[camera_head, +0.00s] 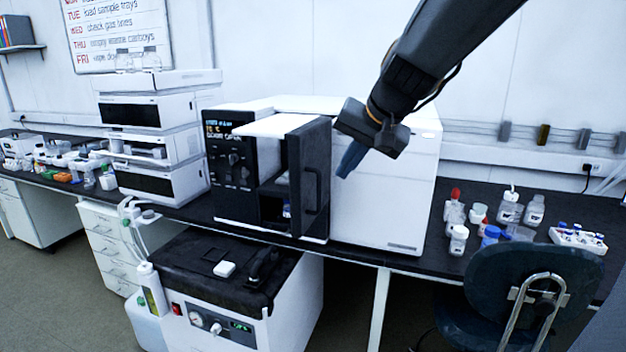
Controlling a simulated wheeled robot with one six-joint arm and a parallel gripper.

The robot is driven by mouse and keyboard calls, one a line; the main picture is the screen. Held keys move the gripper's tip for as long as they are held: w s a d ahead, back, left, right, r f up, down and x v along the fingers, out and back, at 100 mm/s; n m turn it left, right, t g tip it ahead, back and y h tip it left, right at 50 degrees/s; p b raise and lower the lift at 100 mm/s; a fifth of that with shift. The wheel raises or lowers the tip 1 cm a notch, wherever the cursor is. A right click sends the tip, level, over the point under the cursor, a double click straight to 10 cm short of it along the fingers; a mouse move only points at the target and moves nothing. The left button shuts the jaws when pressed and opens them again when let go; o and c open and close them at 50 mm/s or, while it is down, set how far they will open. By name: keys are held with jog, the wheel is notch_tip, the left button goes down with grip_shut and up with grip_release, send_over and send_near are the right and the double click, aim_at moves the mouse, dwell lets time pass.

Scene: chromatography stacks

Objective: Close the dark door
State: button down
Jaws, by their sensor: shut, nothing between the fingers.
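The dark door (315,177) is on the front of a white instrument with a black control panel (231,165). It stands open, swung outward, with a vertical handle (312,192) on its face. Through the gap to its left, part of the dark compartment (274,200) shows, with a small blue-and-white item inside. My gripper (346,163) is shut and empty. It hangs just to the right of the door, in front of the white cabinet side. In the picture a narrow gap separates it from the door. I cannot tell how far apart they are in depth.
A stack of white modules (155,140) stands left of the instrument. Bottles (458,222) and a vial rack (577,238) are on the right bench. A dark chair (520,295) stands in front there. A black-topped unit (225,270) is below the instrument.

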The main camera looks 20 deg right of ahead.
send_near(303, 199)
notch_tip(303, 199, down, 3)
jog(key=d, duration=0.3)
jog(key=shift+w+a+f+p, duration=0.15)
jog(key=shift+w+a+p, duration=0.45)
jog(key=shift+a+p, duration=0.25)
jog(key=shift+w+a+f+p, duration=0.2)
jog(key=shift+w+a+p, duration=0.45)
jog(key=shift+a, duration=0.3)
